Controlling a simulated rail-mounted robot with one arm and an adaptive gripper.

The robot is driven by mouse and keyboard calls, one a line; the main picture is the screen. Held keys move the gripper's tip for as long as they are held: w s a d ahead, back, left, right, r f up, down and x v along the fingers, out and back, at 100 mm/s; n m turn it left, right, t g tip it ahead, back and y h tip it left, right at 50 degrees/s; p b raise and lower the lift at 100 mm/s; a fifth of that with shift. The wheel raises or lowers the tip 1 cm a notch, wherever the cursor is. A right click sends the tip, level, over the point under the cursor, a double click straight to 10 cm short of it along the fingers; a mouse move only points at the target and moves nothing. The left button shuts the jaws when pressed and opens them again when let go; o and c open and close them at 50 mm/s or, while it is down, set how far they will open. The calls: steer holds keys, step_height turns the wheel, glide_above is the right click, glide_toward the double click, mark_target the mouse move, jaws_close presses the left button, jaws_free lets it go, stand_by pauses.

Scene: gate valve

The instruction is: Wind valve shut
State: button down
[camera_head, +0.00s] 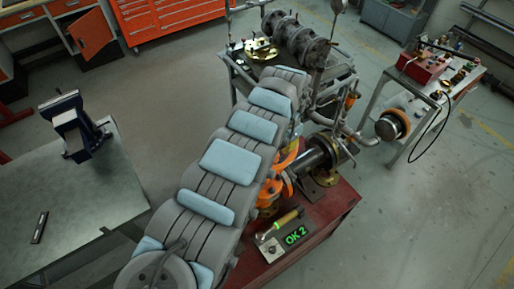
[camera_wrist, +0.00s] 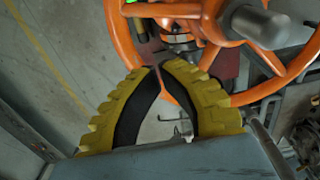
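The orange handwheel (camera_wrist: 275,92) fills the upper part of the wrist view, with its spokes, grey hub and grey stem end (camera_wrist: 257,25). My gripper (camera_wrist: 160,67) has yellow ribbed fingers with black inner faces. Its tips nearly meet in front of the wheel's near rim, and part of the rim shows between the fingers. Nothing is visibly clamped; contact with the rim cannot be told. In the head view the orange valve (camera_head: 268,195) is partly hidden behind my arm, part of its wheel (camera_head: 287,157) shows, and my gripper is hidden.
Pipework (camera_head: 345,130) stands close behind. A grey table with a vise (camera_head: 75,125) is at left.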

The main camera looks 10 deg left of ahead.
step_height(320, 180, down, 5)
steer(key=shift+f+b, duration=0.15)
steer(key=shift+b, duration=1)
steer(key=shift+s+p, duration=0.1)
steer(key=shift+p, duration=0.2)
steer(key=a+p, duration=0.1)
steer(key=a, duration=0.3)
steer(key=s+a+p, duration=0.1)
steer(key=a+p, duration=0.1)
steer(key=a, duration=0.3)
steer(key=s+a+p, duration=0.1)
steer(key=a, duration=0.4)
steer(key=shift+s+a+f+p, duration=0.15)
steer(key=shift+f+p, duration=0.05)
steer(key=shift+p, duration=0.2)
steer(key=shift+w+a+r+b, duration=0.3)
steer(key=shift+w+a+b, duration=0.4)
steer(key=shift+b, duration=0.2)
